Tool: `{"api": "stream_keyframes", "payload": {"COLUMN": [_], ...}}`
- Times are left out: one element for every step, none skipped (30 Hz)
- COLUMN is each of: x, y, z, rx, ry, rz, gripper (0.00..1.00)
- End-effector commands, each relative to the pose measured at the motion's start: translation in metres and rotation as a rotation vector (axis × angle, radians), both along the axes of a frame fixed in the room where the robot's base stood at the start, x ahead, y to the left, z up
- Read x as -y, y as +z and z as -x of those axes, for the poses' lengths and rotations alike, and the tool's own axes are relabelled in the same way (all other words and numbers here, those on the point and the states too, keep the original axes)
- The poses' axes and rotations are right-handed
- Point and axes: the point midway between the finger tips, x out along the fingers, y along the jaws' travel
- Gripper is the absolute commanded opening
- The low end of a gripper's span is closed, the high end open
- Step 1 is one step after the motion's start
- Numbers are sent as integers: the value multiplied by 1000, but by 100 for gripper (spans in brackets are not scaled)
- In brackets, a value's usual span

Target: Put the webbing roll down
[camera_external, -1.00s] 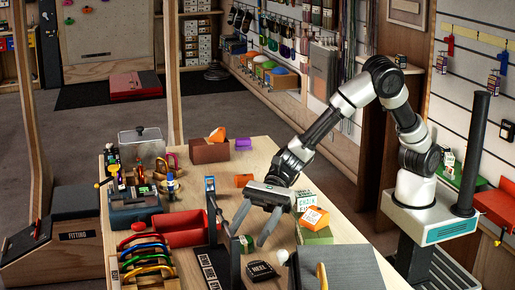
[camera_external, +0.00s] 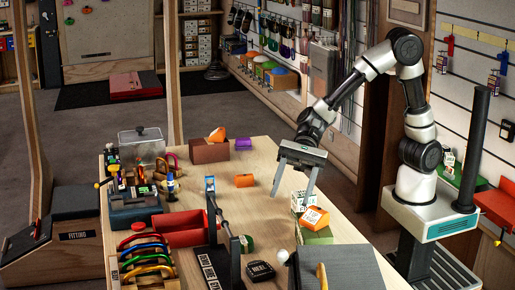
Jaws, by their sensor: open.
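My gripper (camera_external: 290,200) is open and empty, its fingers pointing down above the workbench. A small orange roll-like thing (camera_external: 244,180) lies on open wood left of my gripper. A purple one (camera_external: 243,143) lies farther back. I cannot tell for certain which is the webbing roll.
A red tray (camera_external: 180,236), a black stand (camera_external: 234,262) and a rack of coloured carabiners (camera_external: 147,262) fill the front left. An orange-and-white box (camera_external: 303,218) sits on a green one (camera_external: 316,237). The bench's middle (camera_external: 262,212) is clear.

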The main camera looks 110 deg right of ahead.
Motion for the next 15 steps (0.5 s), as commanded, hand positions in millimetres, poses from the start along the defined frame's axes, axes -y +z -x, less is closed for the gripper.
{"api": "stream_keyframes", "payload": {"x": [-7,-11,-15,-16,-14,-10,-4,3,15,26,37,51,62,72,84], "y": [15,21,26,30,31,31,31,29,28,27,26,25,26,26,28], "z": [25,42,69,89,109,134,151,167,185,196,205,216,222,227,233], "rx": [66,110,177,234,290,366,423,475,540,584,621,662,686,704,724], "ry": [98,170,282,370,457,572,657,740,845,918,988,1076,1136,1190,1252], "rz": [74,135,231,312,399,519,614,709,838,935,1030,1148,1232,1309,1400], "gripper": [55,55,55,55,55,55,55,55,55,55,55,55,55,55,55]}}
